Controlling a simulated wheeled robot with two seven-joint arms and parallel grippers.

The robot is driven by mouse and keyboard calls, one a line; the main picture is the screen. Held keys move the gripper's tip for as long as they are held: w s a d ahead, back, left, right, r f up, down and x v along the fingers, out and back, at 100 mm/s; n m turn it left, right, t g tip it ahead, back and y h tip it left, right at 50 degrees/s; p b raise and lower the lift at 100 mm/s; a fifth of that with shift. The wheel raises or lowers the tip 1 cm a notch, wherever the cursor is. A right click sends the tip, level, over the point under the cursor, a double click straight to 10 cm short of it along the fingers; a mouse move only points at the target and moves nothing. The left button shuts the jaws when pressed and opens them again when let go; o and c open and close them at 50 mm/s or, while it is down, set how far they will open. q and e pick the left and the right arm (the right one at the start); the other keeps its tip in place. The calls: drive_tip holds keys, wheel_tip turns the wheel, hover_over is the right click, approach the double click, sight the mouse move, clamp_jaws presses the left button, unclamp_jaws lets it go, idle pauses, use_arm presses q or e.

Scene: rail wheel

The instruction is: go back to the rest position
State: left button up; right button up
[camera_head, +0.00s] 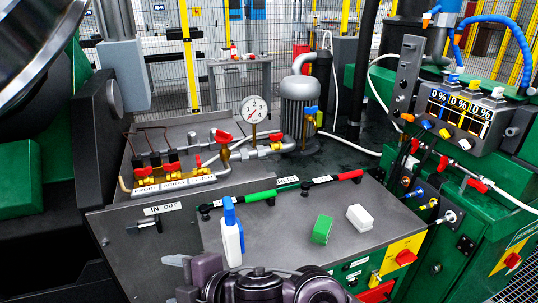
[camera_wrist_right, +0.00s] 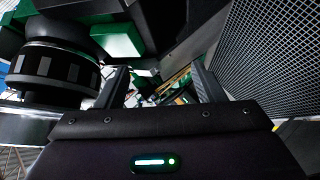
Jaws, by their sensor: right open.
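My right gripper (camera_wrist_right: 162,88) shows in the right wrist view with its two dark fingers apart and nothing between them. Dark purple links of my own arm (camera_head: 270,287) show at the bottom middle of the head view, in front of the grey worktop (camera_head: 285,235). I cannot tell which arm they belong to, and no clear pair of fingertips shows there. My left gripper is not in view.
Behind are valves and a pressure gauge (camera_head: 254,109). A control panel (camera_head: 459,116) stands right. A dark mesh (camera_wrist_right: 282,50) lies beside my right gripper.

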drive_tip(key=w+d+f+m+t+h, duration=0.1)
drive_tip(key=d+f+m+t+h, duration=0.2)
drive_tip(key=d+m, duration=0.6)
drive_tip(key=w+d+f+m+h, duration=0.2)
drive_tip(key=d+f+m+h, duration=0.15)
drive_tip(key=d+m, duration=0.45)
drive_tip(key=s+d+f+m+g+h, duration=0.25)
drive_tip(key=s+d+f, duration=0.3)
drive_tip(key=d, duration=0.45)
drive_tip(key=s+d+f+m+g+h, duration=0.2)
drive_tip(key=s+d+f+m+g, duration=0.15)
drive_tip(key=s+d, duration=0.45)
drive_tip(key=s+d+f+p+x, duration=0.1)
drive_tip(key=s+x, duration=0.2)
drive_tip(key=x, duration=1)
drive_tip(key=s+p+x, duration=0.1)
drive_tip(key=s+x, duration=0.2)
drive_tip(key=x, duration=0.9)
drive_tip(key=s+d+f, duration=0.2)
drive_tip(key=s+f, duration=0.8)
drive_tip(key=s+d+f+g+p, duration=0.1)
drive_tip(key=s+d+f, duration=0.1)
drive_tip(key=s+f, duration=0.7)
drive_tip(key=shift+s+d+f+g+h, duration=0.3)
drive_tip(key=shift+s+d+f, duration=0.1)
drive_tip(key=shift+f, duration=0.05)
